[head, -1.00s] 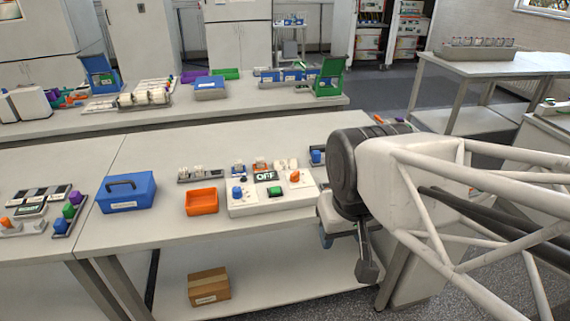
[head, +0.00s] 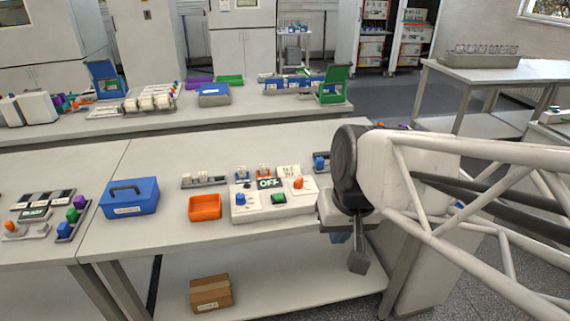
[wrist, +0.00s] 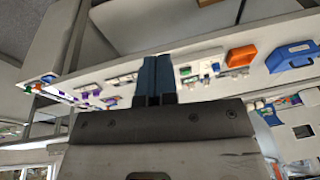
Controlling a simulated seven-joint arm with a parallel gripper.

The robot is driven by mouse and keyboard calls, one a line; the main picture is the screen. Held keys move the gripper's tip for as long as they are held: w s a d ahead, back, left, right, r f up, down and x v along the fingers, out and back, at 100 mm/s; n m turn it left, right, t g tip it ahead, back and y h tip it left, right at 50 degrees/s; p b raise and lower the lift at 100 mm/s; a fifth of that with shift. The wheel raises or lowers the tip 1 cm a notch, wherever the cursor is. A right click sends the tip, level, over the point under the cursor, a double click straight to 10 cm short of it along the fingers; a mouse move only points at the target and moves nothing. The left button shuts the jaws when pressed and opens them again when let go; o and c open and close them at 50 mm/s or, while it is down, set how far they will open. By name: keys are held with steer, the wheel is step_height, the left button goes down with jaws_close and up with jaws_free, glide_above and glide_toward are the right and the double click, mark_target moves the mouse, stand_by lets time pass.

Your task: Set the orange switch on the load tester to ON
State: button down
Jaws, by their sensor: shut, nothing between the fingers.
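The load tester (head: 258,211) is a white box on the front bench in the head view, with a display reading OFF. Its orange switch (head: 298,183) is at the right of the top face. A blue knob (head: 239,198) and a green button (head: 279,199) sit on it too. My gripper (head: 340,238) hangs to the right of the tester, apart from it, near the bench's front edge; the arm mostly hides its fingers in the head view. In the wrist view, the blue fingers of my gripper (wrist: 155,78) are together and empty.
An orange bin (head: 205,207) stands left of the tester, and a blue toolbox (head: 129,197) farther left. A grey strip with small parts (head: 204,180) lies behind the bin. A cardboard box (head: 211,293) is on the lower shelf. Bare bench lies before the tester.

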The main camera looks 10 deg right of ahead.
mark_target(299, 186)
steer(key=w+d+f+m+t+y, duration=0.1)
steer(key=w+d+f+m, duration=0.2)
steer(key=w, duration=0.6)
steer(key=w+d+f+m+t+y, duration=0.2)
steer(key=w+d+f+m, duration=0.1)
steer(key=w, duration=0.6)
steer(key=w+d+f+m+t+y, duration=0.1)
steer(key=w+d+f, duration=0.4)
steer(key=w, duration=0.5)
steer(key=shift+d+m+t+y, duration=0.4)
steer(key=shift+d+m+y, duration=0.2)
steer(key=shift+m, duration=0.5)
steer(key=shift+a+f, duration=0.15)
steer(key=shift+f, duration=0.05)
steer(key=x, duration=0.9)
steer(key=shift+w+a, duration=0.1)
steer(key=shift+w+a+f, duration=0.2)
steer(key=shift+w+a, duration=0.7)
steer(key=shift+w, duration=0.15)
steer(key=shift+w+a, duration=0.5)
steer(key=shift+w, duration=0.15)
